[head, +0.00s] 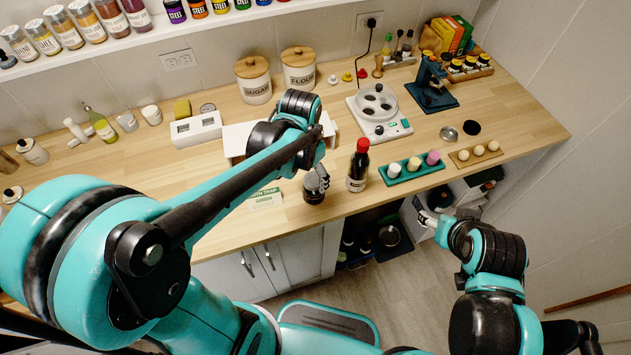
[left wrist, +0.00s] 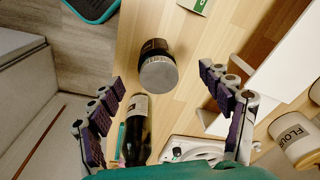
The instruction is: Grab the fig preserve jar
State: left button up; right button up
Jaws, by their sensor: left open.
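A dark jar with a grey lid (head: 312,192), likely the fig preserve jar, stands upright near the front edge of the wooden counter. It also shows in the left wrist view (left wrist: 158,68), with its label hidden or too small to read. My left gripper (head: 323,178) is over the counter right by the jar. In the left wrist view my left gripper (left wrist: 162,78) is open, with its fingers apart on either side of the jar's lid and nothing held. My right gripper (head: 430,218) is low in front of the counter, its jaws unclear.
A dark bottle with a red cap (head: 358,165) stands close right of the jar. A green tray of small cups (head: 412,172) lies farther right. A white box-like stand (head: 240,140) and the sugar canister (head: 253,82) are behind. A green-and-white card (head: 265,198) lies left of the jar.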

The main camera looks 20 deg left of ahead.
aim_at(313, 189)
pick_arm(q)
jog(key=shift+w+d+f+m+g, duration=0.25)
jog(key=shift+w+f+m+g, duration=0.15)
jog(key=shift+w+f, duration=0.2)
jog(key=f+b, duration=0.1)
jog(key=f, duration=0.3)
jog(key=f+b, duration=0.1)
jog(key=f, duration=0.3)
jog(key=shift+w+d+f, duration=0.1)
jog(key=shift+d, duration=0.1)
jog(key=c, duration=1.7)
jog(key=shift+o, duration=0.2)
jog(key=shift+r, duration=0.2)
